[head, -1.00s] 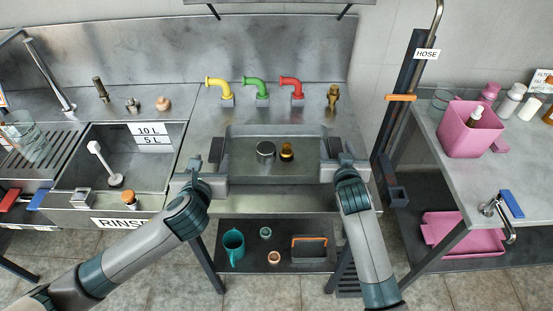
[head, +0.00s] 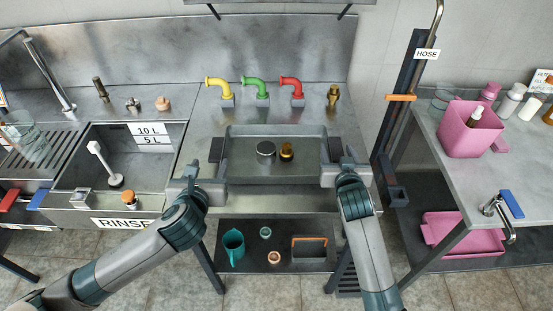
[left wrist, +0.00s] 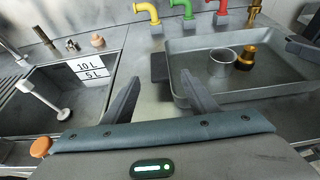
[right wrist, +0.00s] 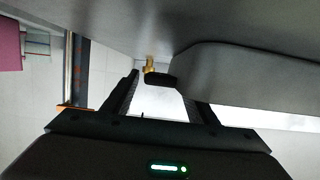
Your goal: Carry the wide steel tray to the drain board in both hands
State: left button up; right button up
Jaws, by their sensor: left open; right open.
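The wide steel tray (head: 240,172) rests on the steel counter, with a dark handle at its left end (head: 216,149) and another at its right end (head: 335,149). A steel cup (head: 265,148) and a brass fitting (head: 287,151) stand inside it. My left gripper (head: 205,172) is open just in front of the left handle; the left wrist view shows that handle (left wrist: 159,67) beyond the fingertips. My right gripper (head: 345,165) is open at the right handle; the right wrist view shows a dark handle end (right wrist: 160,80) between its fingers. A ribbed drain board (head: 20,165) is at far left.
The rinse sink (head: 125,165) lies between the ribbed board and the tray, holding a white brush (head: 103,160). Yellow, green and red taps (head: 254,86) stand behind the tray. A hose post (head: 400,110) rises at right. A shelf below holds a teal jug (head: 233,246).

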jog(key=v, duration=1)
jog(key=shift+r, duration=0.1)
pick_arm(q)
jog(key=shift+s, duration=0.1)
pick_arm(e)
jog(key=shift+s, duration=0.1)
